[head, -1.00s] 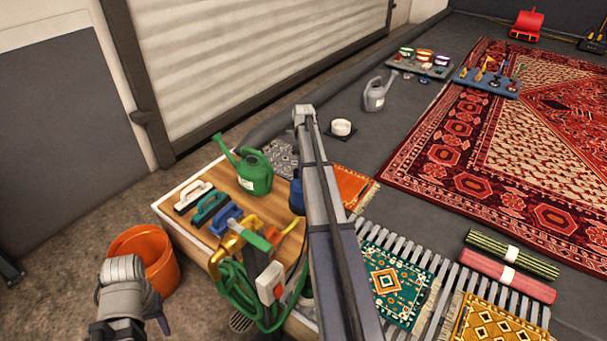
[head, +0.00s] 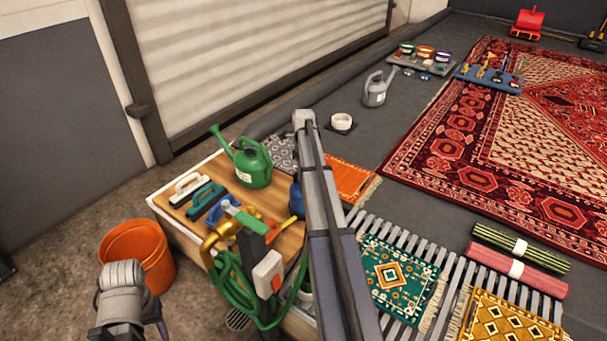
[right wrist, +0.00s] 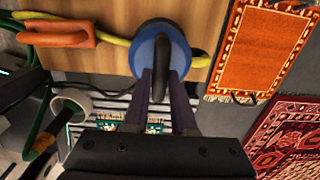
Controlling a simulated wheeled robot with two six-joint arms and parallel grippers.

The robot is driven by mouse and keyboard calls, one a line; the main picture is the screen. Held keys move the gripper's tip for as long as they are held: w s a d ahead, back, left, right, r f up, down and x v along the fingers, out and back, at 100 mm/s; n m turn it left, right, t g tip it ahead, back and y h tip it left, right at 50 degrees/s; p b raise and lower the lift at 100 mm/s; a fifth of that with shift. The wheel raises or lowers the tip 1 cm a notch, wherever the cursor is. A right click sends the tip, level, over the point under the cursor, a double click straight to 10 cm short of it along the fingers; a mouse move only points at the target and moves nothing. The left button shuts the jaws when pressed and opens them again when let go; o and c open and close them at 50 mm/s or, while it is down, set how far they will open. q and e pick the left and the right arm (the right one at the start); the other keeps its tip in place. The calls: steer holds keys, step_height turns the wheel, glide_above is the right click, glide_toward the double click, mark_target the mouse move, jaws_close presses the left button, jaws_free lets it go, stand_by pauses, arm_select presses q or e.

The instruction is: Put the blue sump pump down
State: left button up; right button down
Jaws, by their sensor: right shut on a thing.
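The blue sump pump (right wrist: 143,52) is a round blue body with a dark handle at the wooden bench top's (right wrist: 95,62) edge in the right wrist view. A yellow hose runs left from it. My right gripper (right wrist: 162,78) is shut on its handle. I cannot tell whether its base touches the bench. In the head view only a sliver of the pump (head: 296,196) shows beside my right arm, which hides the rest and the right gripper. My left gripper (head: 158,322) is low at the left, near the orange bucket; its jaws are not clear.
The bench holds a green watering can (head: 252,166), several brushes (head: 208,203) and a brass pipe with a green hose (head: 232,285). An orange bucket (head: 138,250) stands left of it. An orange rug (head: 352,180) and slatted grating with a green rug (head: 392,275) lie to the right.

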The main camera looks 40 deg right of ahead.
steer(key=c, duration=1.2)
jaws_free()
steer(key=o, duration=0.5)
steer(key=shift+r, duration=0.1)
step_height(320, 180, up, 12)
steer(key=p, duration=1.2)
